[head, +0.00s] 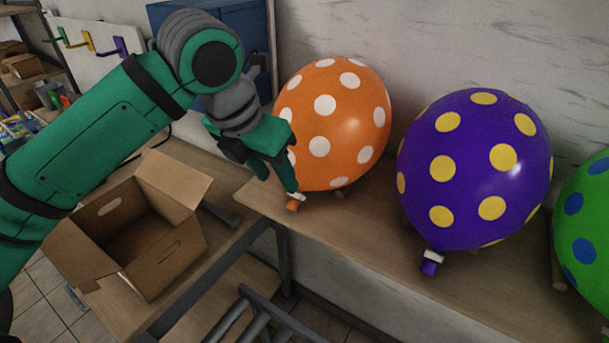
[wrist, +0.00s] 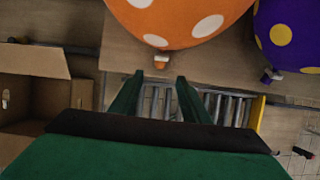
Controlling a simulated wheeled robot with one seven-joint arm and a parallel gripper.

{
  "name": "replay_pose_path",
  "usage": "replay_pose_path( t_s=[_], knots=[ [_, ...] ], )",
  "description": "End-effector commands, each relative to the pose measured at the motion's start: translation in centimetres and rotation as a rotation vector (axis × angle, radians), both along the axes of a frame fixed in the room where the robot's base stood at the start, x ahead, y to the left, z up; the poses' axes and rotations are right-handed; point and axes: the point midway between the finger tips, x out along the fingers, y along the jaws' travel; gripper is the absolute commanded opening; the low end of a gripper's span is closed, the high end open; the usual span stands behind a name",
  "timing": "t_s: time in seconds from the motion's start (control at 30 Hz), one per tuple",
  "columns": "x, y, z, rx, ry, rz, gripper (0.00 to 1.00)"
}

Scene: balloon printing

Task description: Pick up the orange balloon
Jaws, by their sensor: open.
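The orange balloon (head: 337,118) with white dots sits on the wooden shelf at the wall, in the middle of the head view. Its short orange neck with a pale band (head: 294,203) points toward the front edge. In the wrist view the balloon (wrist: 178,15) fills the top, and its neck (wrist: 161,61) lies just beyond and between the fingertips. My gripper (head: 278,182) is at the balloon's lower left side in the head view. In the wrist view my gripper (wrist: 160,82) is open with nothing between its fingers. Whether a finger touches the balloon is unclear.
A purple balloon (head: 473,165) with yellow dots and a green balloon (head: 585,222) with blue dots stand to the right on the wooden shelf (head: 400,245). An open cardboard box (head: 150,260) is at the lower left. A blue cabinet (head: 240,35) is behind my arm.

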Motion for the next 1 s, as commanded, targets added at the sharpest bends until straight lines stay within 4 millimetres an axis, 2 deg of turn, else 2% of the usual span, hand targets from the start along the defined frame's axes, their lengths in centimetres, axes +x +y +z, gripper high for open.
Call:
replay_pose_path(
  t_s=[0.33,0.57,0.8,1.0],
  knots=[
    [1.3,-0.8,-4.0,0.012,0.000,0.004,0.42],
    [1.8,-1.1,-5.3,0.011,-0.001,0.005,0.42],
    [2.2,-1.9,-8.4,0.010,0.000,0.003,0.42],
    [2.8,-2.3,-9.9,0.011,-0.001,0.005,0.42]
  ],
)
